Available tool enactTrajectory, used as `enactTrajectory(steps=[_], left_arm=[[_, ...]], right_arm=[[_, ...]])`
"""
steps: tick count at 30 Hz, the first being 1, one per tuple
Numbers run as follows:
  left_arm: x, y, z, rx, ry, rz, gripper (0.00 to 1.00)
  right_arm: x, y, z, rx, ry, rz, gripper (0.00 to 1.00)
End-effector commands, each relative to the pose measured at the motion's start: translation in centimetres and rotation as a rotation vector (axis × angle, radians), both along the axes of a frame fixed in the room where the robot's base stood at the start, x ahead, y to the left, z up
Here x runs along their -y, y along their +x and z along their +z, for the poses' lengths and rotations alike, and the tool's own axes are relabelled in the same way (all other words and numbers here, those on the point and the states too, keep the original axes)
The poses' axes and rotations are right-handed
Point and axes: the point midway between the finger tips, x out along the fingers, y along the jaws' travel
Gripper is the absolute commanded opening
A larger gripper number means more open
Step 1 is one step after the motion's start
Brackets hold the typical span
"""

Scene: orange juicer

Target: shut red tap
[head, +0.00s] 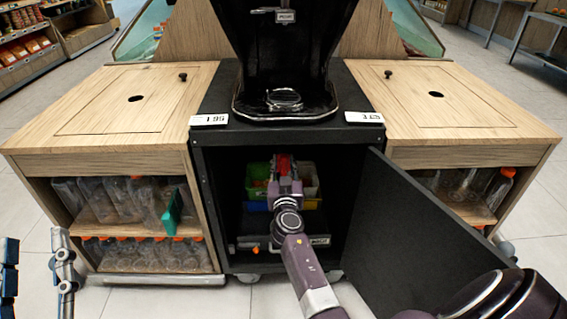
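A small red part (284,162), which may be the red tap, shows deep inside the open black cabinet (205,200) under the juicer. My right arm reaches into the cabinet from the lower right. My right gripper (285,176) is right at the red part and overlaps it in the picture. The fingers are too small and too covered to tell whether they are open, shut or touching it. My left gripper (37,250) is low at the left edge, outside the cabinet, with its two fingers wide apart and nothing between them.
The cabinet door (425,235) stands open on the right, beside my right arm. Coloured bins (258,172) sit inside the cabinet. Wooden side cabinets with clear bottles (115,205) flank it. The black juicer (283,60) stands above. A small orange part (256,250) shows low inside.

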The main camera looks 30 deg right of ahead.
Motion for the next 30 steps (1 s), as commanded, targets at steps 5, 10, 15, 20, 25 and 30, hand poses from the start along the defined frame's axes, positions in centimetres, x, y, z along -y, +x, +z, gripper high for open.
enactTrajectory(steps=[5, 10, 15, 20, 25, 30], left_arm=[[0.0, -0.09, 0.16, 0.009, -0.002, 0.0, 0.4], [0.02, -0.09, 0.14, 0.008, -0.002, -0.001, 0.4], [0.02, -0.08, 0.13, 0.008, -0.002, -0.001, 0.4], [0.02, -0.07, 0.11, 0.007, -0.002, -0.001, 0.4], [0.02, -0.08, 0.08, 0.008, -0.002, -0.001, 0.4], [-0.05, -0.44, 0.54, 0.037, -0.011, -0.002, 0.4]], right_arm=[[0.21, 0.34, -0.07, -0.001, 0.001, 0.0, 0.28], [0.2, 0.31, -0.06, -0.001, 0.001, 0.0, 0.24], [0.2, 0.3, -0.07, -0.001, 0.001, 0.0, 0.06], [0.19, 0.29, -0.07, -0.001, 0.001, 0.0, 0.0], [0.18, 0.3, -0.09, -0.003, -0.004, 0.0, 0.0], [0.13, 0.32, -0.15, -0.023, -0.035, 0.0, 0.0]])
